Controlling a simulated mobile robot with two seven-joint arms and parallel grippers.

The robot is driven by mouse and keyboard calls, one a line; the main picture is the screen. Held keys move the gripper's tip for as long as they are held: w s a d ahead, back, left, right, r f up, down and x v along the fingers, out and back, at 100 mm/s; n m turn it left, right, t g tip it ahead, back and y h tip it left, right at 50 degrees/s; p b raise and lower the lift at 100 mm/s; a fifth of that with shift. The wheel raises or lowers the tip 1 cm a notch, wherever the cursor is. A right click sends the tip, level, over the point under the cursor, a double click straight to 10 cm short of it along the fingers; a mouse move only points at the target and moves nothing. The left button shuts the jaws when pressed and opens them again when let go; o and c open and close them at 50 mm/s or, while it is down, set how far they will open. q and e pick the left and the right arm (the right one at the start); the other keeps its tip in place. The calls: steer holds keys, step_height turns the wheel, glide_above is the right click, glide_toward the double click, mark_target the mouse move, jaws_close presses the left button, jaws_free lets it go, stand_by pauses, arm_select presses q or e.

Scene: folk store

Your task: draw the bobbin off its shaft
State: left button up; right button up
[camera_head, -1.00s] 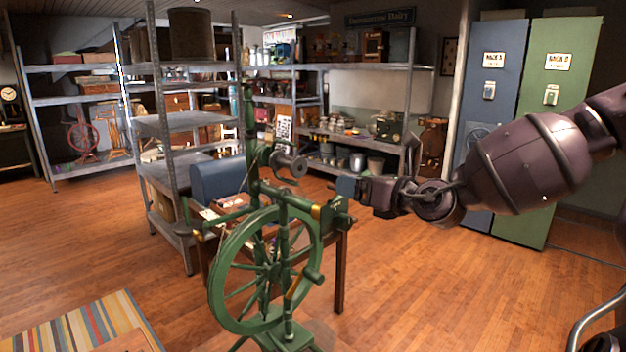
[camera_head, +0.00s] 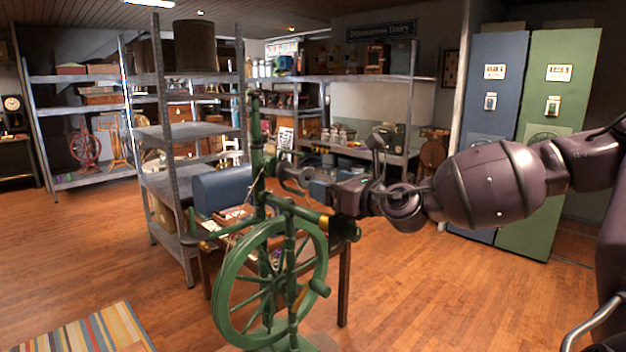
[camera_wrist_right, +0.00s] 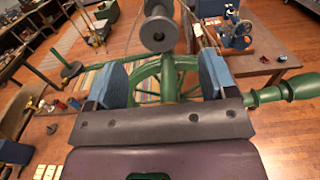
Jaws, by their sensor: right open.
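A green spinning wheel (camera_head: 222,283) stands upright in the middle of the head view. Its grey bobbin (camera_head: 289,173) sits near the top, to the right of the green upright post; in the right wrist view the bobbin (camera_wrist_right: 158,32) shows as a spool with round end flanges. My right gripper (camera_head: 318,186) reaches in from the right, close beside the bobbin. In the right wrist view the blue fingers of the right gripper (camera_wrist_right: 161,68) are wide apart, with the bobbin just beyond the gap and nothing held. My left gripper is not in view.
A small table with a blue domed case (camera_head: 222,188) stands behind the wheel. A metal shelf (camera_head: 180,132) is behind it to the left. Blue (camera_head: 489,118) and green (camera_head: 556,125) lockers stand at the right.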

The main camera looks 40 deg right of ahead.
mark_target(308, 178)
steer(key=w+p, duration=0.1)
steer(key=w, duration=0.1)
steer(key=shift+w+a+r, duration=0.1)
steer(key=shift+w+a, duration=0.05)
steer(key=shift+w, duration=0.2)
steer(key=shift+w+a, duration=0.1)
steer(key=shift+w, duration=0.95)
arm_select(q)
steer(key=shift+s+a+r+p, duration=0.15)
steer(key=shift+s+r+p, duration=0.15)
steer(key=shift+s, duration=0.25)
arm_select(e)
steer(key=shift+w, duration=0.4)
steer(key=c, duration=0.7)
steer(key=shift+c, duration=0.2)
